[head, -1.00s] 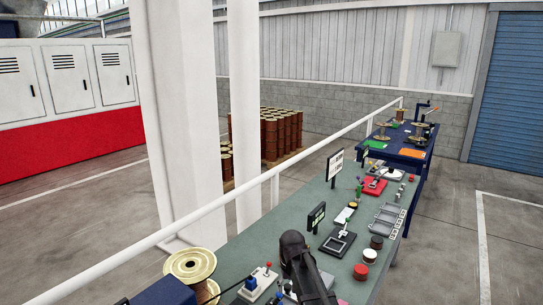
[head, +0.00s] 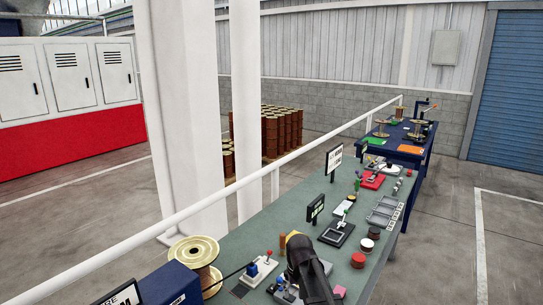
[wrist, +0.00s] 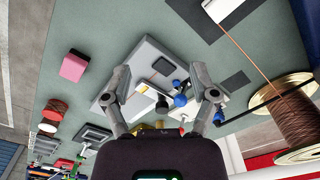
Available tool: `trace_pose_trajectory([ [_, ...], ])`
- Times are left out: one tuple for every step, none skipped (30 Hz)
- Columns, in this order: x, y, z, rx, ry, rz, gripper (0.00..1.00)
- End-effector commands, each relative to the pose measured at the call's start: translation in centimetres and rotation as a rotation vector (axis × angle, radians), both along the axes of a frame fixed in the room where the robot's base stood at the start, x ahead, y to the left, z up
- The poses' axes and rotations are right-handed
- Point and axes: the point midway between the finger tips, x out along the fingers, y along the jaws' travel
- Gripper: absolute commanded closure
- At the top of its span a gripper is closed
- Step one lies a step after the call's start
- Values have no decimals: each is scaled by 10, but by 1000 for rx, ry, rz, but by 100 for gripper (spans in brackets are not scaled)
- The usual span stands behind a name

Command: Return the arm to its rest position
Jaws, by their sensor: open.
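My gripper (wrist: 162,84) is open in the wrist view, its two grey fingers spread apart with nothing held between them. It hangs above a grey plate-like fixture (wrist: 150,60) on the green bench; the fixture carries blue-knobbed parts and a dark knob. I cannot tell the exact height of the fingers above it. In the head view my dark arm (head: 308,268) reaches over the near part of the green workbench (head: 237,253). The fingers do not show clearly there.
A large copper-wire spool (head: 196,252) stands at the near left, beside a blue box (head: 168,284). Floor at the right is open.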

Motion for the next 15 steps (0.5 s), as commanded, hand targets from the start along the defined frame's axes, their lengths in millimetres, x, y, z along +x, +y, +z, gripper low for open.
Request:
trace_pose_trajectory([
  [-9,-5,-7,0,0,-6,24],
  [-12,-7,-9,0,0,-9,24],
  [-15,-11,-11,0,0,-13,24],
  [-19,-13,-14,0,0,-17,24],
  [-23,-17,-17,0,0,-21,24],
  [-29,-21,-21,0,0,-26,24],
  [-33,-24,-23,0,0,-30,24],
  [-37,-26,-26,0,0,-34,24],
  [-45,-32,-32,0,1,-41,24],
  [-50,-36,-35,0,1,-47,24],
  [-55,-40,-38,0,1,-52,24],
  [-66,-46,-46,-1,1,-62,24],
  [-73,-50,-50,-1,1,-68,24],
  [-82,-55,-56,-1,1,-76,24],
  [-92,-62,-62,-1,1,-87,24],
])
